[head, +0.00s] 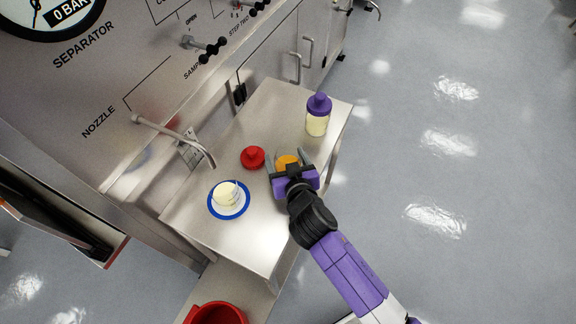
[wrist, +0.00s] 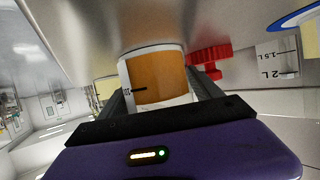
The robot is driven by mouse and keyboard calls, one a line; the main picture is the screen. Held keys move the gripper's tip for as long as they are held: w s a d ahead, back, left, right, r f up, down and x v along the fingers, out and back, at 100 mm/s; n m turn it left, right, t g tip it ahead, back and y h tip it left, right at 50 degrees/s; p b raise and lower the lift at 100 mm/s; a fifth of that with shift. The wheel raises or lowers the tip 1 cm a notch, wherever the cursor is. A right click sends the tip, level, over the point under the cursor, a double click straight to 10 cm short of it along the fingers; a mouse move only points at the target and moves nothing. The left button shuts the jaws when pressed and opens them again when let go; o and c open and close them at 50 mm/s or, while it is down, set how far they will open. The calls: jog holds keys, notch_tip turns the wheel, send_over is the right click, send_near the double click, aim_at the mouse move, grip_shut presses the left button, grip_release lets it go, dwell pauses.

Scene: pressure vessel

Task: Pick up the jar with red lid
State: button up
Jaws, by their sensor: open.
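A red lid-like piece (head: 253,157) lies on the steel table, left of my gripper in the head view. In the wrist view the red piece (wrist: 211,56) has a wide ridged part against the table and a narrower knob; I see no jar under it. A container with orange contents (head: 287,161) and a dark mark stands between my gripper's fingers. It also shows in the wrist view (wrist: 156,75). My gripper (head: 287,154) is open, with one finger on either side of the orange container. I cannot tell whether they touch it. The fingers partly hide its sides.
A purple-capped bottle (head: 318,118) stands at the table's far right corner. A pale-filled beaker (head: 226,194) stands on a blue-rimmed plate (head: 214,211) at left. A curved nozzle (head: 180,139) reaches over the table (head: 250,238). A red bucket (head: 215,315) is below.

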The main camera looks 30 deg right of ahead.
jog(key=c, duration=1.2)
jog(key=shift+r, duration=0.1)
